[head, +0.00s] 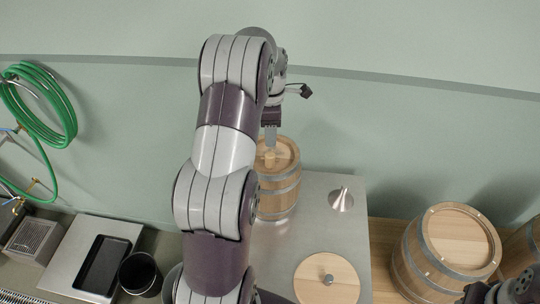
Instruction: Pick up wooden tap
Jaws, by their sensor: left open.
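A small pale wooden piece, perhaps the wooden tap (269,159), shows at the top of a small wooden barrel (280,196) on the steel table; its shape is too small to make out. My left gripper (270,146) is open and points down at the barrel top, with its fingertips close to that piece. I cannot tell whether they touch it. My left arm hides the left side of the barrel.
The steel table (308,231) holds a metal cone (340,199) and a round wooden lid (310,284) with a grey knob. A larger barrel (447,252) stands at right. A black tray (103,265), a dark bucket (140,274) and a green hose (47,72) are at left.

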